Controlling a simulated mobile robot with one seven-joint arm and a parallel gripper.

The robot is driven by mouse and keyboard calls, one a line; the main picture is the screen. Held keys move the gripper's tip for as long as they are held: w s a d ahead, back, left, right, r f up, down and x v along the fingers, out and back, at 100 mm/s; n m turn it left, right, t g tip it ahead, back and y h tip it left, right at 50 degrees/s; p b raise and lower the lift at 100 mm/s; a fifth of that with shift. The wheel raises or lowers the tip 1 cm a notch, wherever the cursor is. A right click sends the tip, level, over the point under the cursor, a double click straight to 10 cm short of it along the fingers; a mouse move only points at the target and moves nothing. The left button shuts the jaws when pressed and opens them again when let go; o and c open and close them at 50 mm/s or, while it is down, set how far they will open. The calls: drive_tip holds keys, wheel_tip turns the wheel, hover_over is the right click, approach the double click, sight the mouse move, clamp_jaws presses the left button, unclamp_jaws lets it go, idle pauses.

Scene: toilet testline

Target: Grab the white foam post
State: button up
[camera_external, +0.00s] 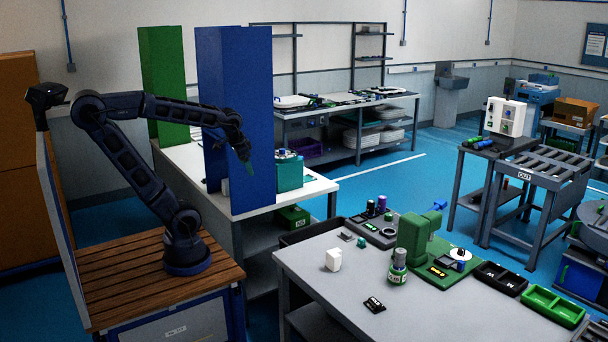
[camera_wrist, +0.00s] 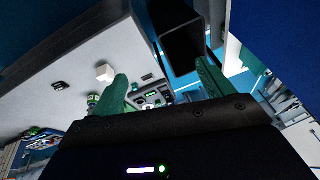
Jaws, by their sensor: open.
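A small white block (camera_external: 333,260), the only thing I see that fits the white foam post, stands on the left part of the grey table (camera_external: 310,277). In the wrist view the white block (camera_wrist: 104,73) lies to the left of my fingers, well apart from them. My gripper (camera_external: 248,166) is raised in front of the tall blue panel, above and to the left of the grey table. Its green fingers (camera_wrist: 163,86) are spread, with nothing held between them.
A black bin (camera_external: 310,232) sits between the white bench (camera_external: 180,160) and the grey table. Tall blue (camera_external: 236,110) and green panels stand near my arm.

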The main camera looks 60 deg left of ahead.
drive_tip(key=w+d+f+m+g+y, duration=0.1)
drive_tip(key=w+d+f+m, duration=0.15)
drive_tip(key=w, duration=0.25)
drive_tip(key=w+d+f+m, duration=0.2)
drive_tip(key=w+d, duration=0.1)
drive_tip(key=w, duration=0.2)
drive_tip(key=m+g+h, duration=0.2)
drive_tip(key=m+g, duration=0.1)
drive_tip(key=m, duration=0.9)
hover_over(336, 252)
wheel_tip(336, 252, down, 22)
drive_tip(key=shift+a+r, duration=0.1)
drive_tip(key=shift+r, duration=0.05)
drive_tip(key=shift+f, duration=5.4)
drive_tip(key=c, duration=1)
drive_tip(key=shift+c, duration=0.2)
